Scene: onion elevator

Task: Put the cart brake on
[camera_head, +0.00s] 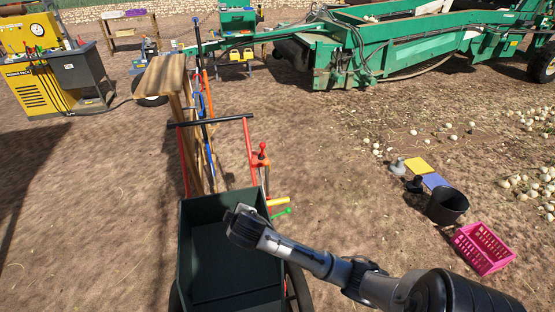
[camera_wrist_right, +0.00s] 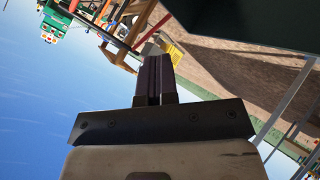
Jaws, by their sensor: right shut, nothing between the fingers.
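A dark green cart (camera_head: 225,245) stands in the lower middle of the head view, with red side bars and a black push handle (camera_head: 212,122) at its far end. A red-knobbed upright lever (camera_head: 262,155) stands on the cart's right far side. A yellow grip (camera_head: 278,201) and a green grip (camera_head: 281,213) stick out below it; I cannot tell which one is the brake. My right gripper (camera_head: 236,216) is shut and empty over the cart's right rim, nearer than the levers. Its shut fingers (camera_wrist_right: 155,75) show in the right wrist view, near a dark panel (camera_wrist_right: 245,18). My left gripper is out of view.
A wooden stand (camera_head: 165,75) with long-handled tools is just beyond the cart handle. A black bucket (camera_head: 446,207) and pink crate (camera_head: 484,248) stand on the right. Green machinery (camera_head: 400,50) spans the back, a yellow power unit (camera_head: 38,85) the left.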

